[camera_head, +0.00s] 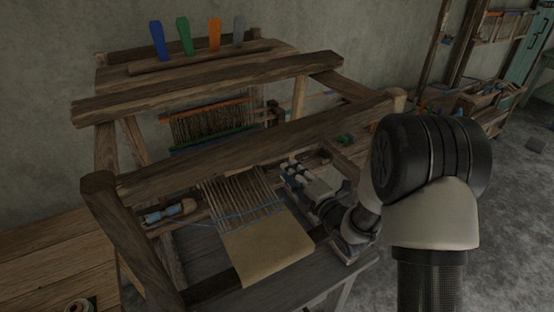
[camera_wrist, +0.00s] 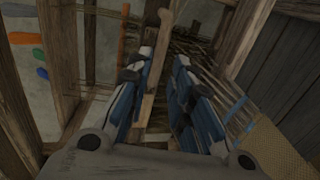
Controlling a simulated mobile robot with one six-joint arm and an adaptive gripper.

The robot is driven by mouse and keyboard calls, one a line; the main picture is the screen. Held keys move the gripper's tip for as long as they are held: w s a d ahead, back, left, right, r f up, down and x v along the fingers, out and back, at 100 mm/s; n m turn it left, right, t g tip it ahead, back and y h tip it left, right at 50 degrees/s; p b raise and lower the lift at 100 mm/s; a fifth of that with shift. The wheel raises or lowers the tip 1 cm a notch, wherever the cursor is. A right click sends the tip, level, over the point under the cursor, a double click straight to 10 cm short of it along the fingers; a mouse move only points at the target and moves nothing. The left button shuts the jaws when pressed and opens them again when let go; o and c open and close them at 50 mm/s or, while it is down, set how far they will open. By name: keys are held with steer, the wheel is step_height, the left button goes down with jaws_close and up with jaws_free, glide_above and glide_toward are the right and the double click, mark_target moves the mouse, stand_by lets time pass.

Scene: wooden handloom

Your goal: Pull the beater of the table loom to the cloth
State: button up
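The wooden table loom (camera_head: 95,200) fills the middle of the head view. Tan cloth (camera_head: 265,250) lies at its front, with pale warp threads (camera_head: 235,192) running back from it and a blue thread across them. My gripper (camera_head: 292,172) is inside the frame, right of the warp and below a thick cross beam. In the wrist view my gripper (camera_wrist: 164,60) is open, its blue-padded fingers on both sides of a narrow wooden bar (camera_wrist: 157,75), which looks like part of the beater. I cannot tell whether either finger touches it. The beam hides most of the beater in the head view.
The thick cross beam (camera_head: 260,147) and a higher beam (camera_head: 210,87) span the loom above the warp. A blue-and-wood shuttle (camera_head: 170,211) lies left of the warp. Coloured levers (camera_head: 185,37) stand on top. Side posts closely surround my gripper.

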steer(key=b+x, duration=0.1)
steer(key=x, duration=0.8)
steer(key=shift+c, duration=0.3)
jaws_close()
